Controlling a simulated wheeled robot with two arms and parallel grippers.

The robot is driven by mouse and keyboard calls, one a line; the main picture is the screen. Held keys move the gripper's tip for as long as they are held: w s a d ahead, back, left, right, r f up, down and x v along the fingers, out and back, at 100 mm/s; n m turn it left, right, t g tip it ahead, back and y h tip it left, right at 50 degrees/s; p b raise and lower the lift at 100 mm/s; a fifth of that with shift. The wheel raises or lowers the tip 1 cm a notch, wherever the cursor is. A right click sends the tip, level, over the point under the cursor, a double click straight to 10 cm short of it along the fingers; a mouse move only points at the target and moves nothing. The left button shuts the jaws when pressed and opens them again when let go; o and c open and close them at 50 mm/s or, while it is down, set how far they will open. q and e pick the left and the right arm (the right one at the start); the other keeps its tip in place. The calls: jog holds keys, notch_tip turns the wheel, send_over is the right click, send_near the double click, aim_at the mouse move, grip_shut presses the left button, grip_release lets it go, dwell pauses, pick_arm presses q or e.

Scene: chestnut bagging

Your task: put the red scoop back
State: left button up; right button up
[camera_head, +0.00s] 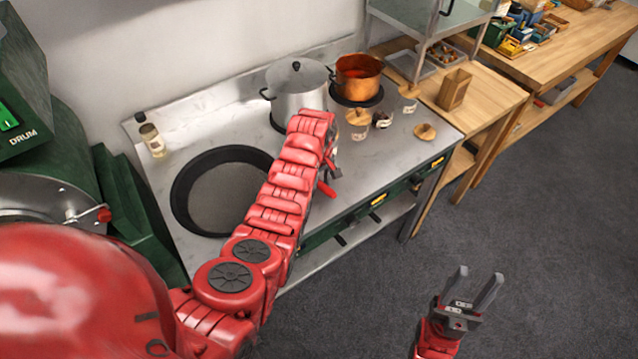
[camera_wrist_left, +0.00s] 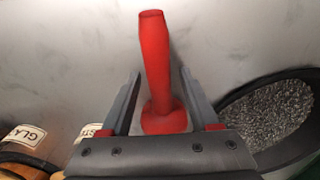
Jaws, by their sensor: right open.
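The red scoop (camera_wrist_left: 155,60) shows in the left wrist view as a narrow red handle with a wider red lower end. It lies over a grey metal surface. My left gripper (camera_wrist_left: 160,105) has its fingers apart, one on each side of the scoop's lower part, with a gap visible on the left. In the head view, a red handle-like piece (camera_head: 326,189) shows beside my left gripper (camera_head: 329,165) over the steel stove top; my arm hides much there. My right gripper (camera_head: 474,290) is open and empty above the dark floor.
A steel pot (camera_head: 297,88), a copper pot (camera_head: 358,78), a wide black pan (camera_head: 180,190) and a glass jar (camera_head: 152,140) stand on the stove (camera_head: 400,148). Wooden-lidded jars (camera_head: 358,124) stand near its right part. A wooden box (camera_head: 454,90) stands on the side table.

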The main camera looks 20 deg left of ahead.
pick_arm(q)
jog(key=shift+r+b, duration=0.35)
jog(key=shift+r, duration=0.15)
notch_tip(320, 180, up, 4)
jog(key=shift+w+r+b, duration=0.1)
jog(key=shift+r+b, duration=0.15)
jog(key=shift+b, duration=0.6)
notch_tip(320, 180, up, 12)
jog(key=p, duration=0.7)
jog(key=shift+s+f, duration=0.15)
jog(key=shift+s, duration=0.05)
